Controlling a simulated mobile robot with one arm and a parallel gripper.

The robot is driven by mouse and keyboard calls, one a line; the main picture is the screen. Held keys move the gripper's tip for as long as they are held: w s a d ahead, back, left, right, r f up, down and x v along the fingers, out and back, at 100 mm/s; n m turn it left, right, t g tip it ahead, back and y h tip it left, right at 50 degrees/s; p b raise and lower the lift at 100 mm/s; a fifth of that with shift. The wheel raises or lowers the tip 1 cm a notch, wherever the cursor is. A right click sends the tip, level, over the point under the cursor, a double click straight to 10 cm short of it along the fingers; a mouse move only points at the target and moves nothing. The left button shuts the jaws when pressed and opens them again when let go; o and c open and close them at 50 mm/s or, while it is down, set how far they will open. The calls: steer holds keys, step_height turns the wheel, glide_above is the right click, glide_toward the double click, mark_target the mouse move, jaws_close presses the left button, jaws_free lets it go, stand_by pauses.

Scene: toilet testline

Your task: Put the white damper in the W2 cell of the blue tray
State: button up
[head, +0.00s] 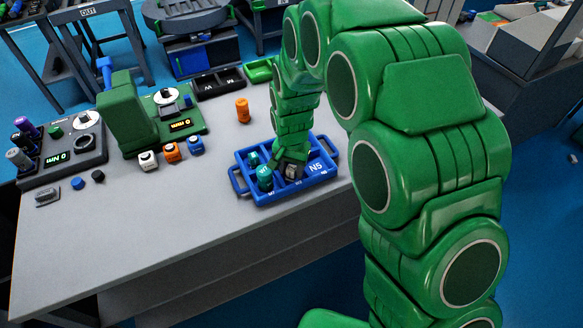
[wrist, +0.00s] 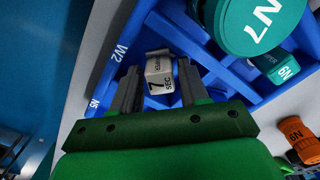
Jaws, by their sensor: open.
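The white damper (wrist: 160,72), marked "7 SEC", is between my gripper's fingertips in the wrist view. It is inside a cell of the blue tray (head: 262,199), close to the rim marked W2 (wrist: 120,52). Whether it rests flat on the cell floor is not clear. My gripper (wrist: 159,78) is open, with one finger on each side of the damper. In the head view my gripper (head: 291,160) points down into the tray's middle, and the damper shows only as a small pale patch (head: 291,171).
Teal parts (head: 265,178) stand in the tray's left cells. White (head: 147,161), orange (head: 172,152) and blue (head: 196,146) dampers stand before the green tester (head: 128,112). An orange part (head: 243,110) stands behind the tray. The table's front left (head: 130,235) is clear.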

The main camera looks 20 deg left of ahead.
mark_target(292, 168)
step_height(292, 168, up, 12)
stand_by(0.6)
steer(key=s+d+r, duration=0.3)
steer(key=d, duration=0.4)
steer(key=s+d+r, duration=0.3)
steer(key=d+r, duration=0.1)
steer(key=d, duration=0.3)
steer(key=s+d+r, duration=0.3)
steer(key=d, duration=0.5)
steer(key=s+d+r+g, duration=0.1)
steer(key=s+d, duration=0.5)
steer(key=s, duration=0.3)
steer(key=s+d+r, duration=0.1)
steer(key=s+d, duration=0.5)
steer(key=s, duration=0.3)
steer(key=shift+s+d+r+g, duration=0.15)
steer(key=shift+s+r+g, duration=0.25)
